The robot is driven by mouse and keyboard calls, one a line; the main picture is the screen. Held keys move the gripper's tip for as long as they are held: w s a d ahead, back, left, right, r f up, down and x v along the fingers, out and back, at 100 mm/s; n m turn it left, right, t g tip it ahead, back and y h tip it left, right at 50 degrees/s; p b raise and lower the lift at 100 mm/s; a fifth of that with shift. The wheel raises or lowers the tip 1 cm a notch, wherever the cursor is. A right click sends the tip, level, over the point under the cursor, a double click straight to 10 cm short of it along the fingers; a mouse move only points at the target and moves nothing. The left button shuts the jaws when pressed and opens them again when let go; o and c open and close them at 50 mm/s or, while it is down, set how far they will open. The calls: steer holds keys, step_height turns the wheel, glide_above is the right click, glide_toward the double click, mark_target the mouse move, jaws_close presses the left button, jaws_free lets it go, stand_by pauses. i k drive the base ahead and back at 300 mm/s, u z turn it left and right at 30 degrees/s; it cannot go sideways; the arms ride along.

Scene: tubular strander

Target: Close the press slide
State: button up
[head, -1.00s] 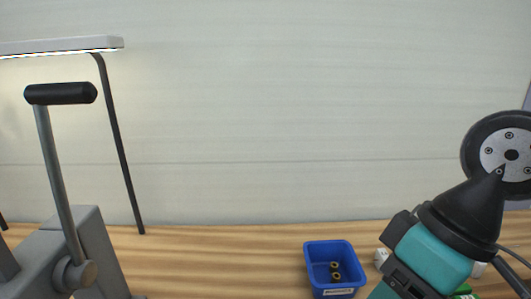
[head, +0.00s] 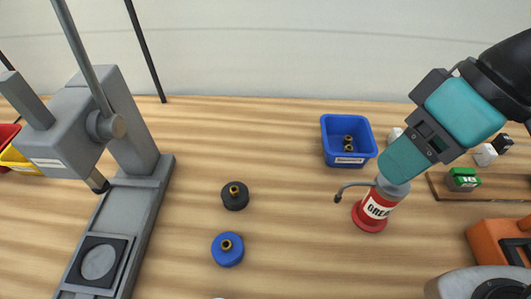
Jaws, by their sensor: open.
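The grey press (head: 85,105) stands at the left, its lever rising out of the top of the view. The press slide looks to be the dark square plate with a round grey disc (head: 99,262), on the grey base rail (head: 150,190). It sits in front of the ram (head: 97,182), not under it, and the rail's near end is cut off. My gripper (head: 396,163) is at the right, pointing down and left, open, far from the press. Its fingers overlap, so the gap is not visible. It covers part of the red grease container (head: 371,212).
A black knob-like part (head: 235,196) and a blue one (head: 228,249) lie between press and grease container. A blue bin (head: 348,140) stands behind. An orange object (head: 500,245) and green block (head: 462,179) are at the right. Bare wood lies beside the rail.

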mark_target(98, 267)
steer(key=u, duration=0.25)
steer(key=k, duration=0.75)
steer(key=u, duration=1.3)
steer(key=i, duration=0.5)
steer(key=z, duration=0.05)
